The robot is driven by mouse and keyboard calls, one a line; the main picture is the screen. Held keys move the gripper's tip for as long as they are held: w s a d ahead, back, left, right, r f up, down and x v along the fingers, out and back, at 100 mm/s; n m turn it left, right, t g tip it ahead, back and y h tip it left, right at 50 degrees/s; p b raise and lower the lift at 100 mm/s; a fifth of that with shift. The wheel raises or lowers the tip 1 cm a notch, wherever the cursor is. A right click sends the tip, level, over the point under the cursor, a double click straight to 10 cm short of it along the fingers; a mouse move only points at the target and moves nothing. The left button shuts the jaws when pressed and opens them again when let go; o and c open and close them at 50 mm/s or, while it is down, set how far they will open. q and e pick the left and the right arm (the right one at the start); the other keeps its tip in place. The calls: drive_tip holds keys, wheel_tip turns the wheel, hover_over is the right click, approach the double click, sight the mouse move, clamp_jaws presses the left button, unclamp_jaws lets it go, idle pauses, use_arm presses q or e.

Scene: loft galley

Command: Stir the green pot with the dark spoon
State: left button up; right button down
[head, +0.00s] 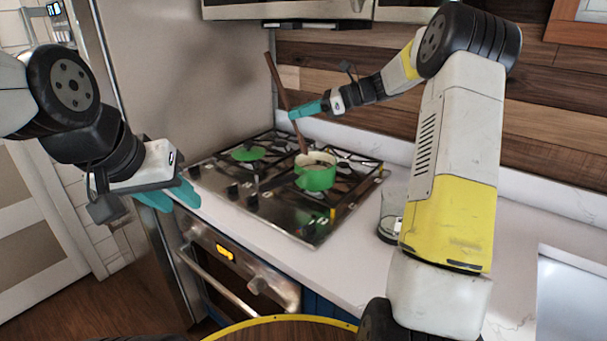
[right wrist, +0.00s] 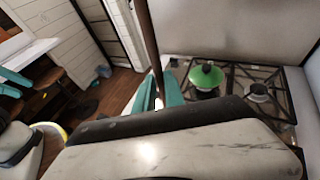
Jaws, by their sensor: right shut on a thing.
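The green pot (head: 316,178) stands open on the stove, with something dark inside it. My right gripper (head: 303,110) is shut on the dark spoon (head: 280,84), holding it steeply tilted above the pot. The spoon's lower end reaches the pot's opening near the rear left rim; its tip is hidden. In the right wrist view the spoon handle (right wrist: 149,38) runs up from between the teal fingers (right wrist: 157,92). The pot is not seen there. My left gripper (head: 170,197) is empty, its teal fingers apart, left of the stove's front edge.
A green lid (head: 248,153) lies on the left part of the gas stove (head: 275,212); it also shows in the right wrist view (right wrist: 206,77). A clear glass container (head: 390,218) stands on the counter right of the stove. A sink (head: 572,300) is at far right.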

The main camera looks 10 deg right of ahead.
idle(0.6)
drive_tip(key=shift+r, duration=2.5)
